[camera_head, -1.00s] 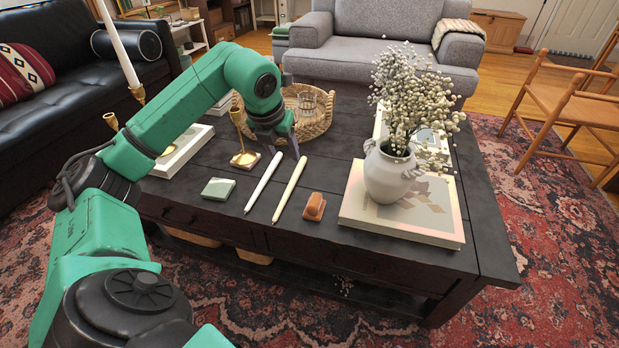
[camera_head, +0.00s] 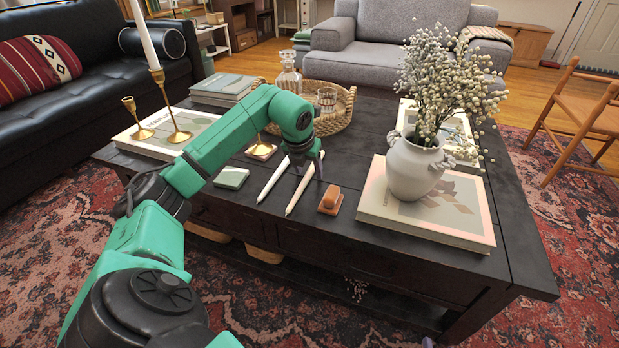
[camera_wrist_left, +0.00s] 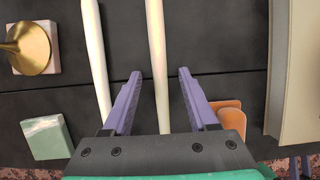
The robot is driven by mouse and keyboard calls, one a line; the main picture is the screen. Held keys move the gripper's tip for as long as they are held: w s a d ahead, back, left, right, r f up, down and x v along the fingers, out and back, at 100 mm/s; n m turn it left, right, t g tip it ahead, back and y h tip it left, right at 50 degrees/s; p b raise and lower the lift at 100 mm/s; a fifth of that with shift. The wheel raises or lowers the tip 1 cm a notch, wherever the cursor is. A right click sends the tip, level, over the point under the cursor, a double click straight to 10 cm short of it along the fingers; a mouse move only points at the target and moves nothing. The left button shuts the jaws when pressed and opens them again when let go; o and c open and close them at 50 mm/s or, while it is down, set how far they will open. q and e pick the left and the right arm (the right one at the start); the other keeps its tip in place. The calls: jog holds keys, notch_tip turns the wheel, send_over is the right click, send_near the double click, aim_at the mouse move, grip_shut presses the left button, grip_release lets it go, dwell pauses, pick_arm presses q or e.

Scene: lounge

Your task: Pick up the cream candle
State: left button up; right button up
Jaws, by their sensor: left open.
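My left gripper (camera_head: 308,166) is over the far part of the cream candle, pointing down. In the left wrist view, the gripper (camera_wrist_left: 159,74) is open, and the cream candle (camera_wrist_left: 157,40) runs between its two purple fingers, touching neither. The white candle (camera_wrist_left: 95,45) is outside the left finger. How high the fingertips are above the table is hard to tell.
A terracotta block (camera_head: 330,200) sits close right of the candle; a pale green coaster (camera_head: 231,177) is to the left. A white vase (camera_head: 414,167) stands on a book (camera_head: 440,230). A wicker tray (camera_head: 345,105) with glassware and brass candlesticks (camera_head: 178,135) are farther back.

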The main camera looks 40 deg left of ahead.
pick_arm(q)
jog(key=shift+f, duration=0.2)
jog(key=shift+c, duration=0.3)
grip_shut()
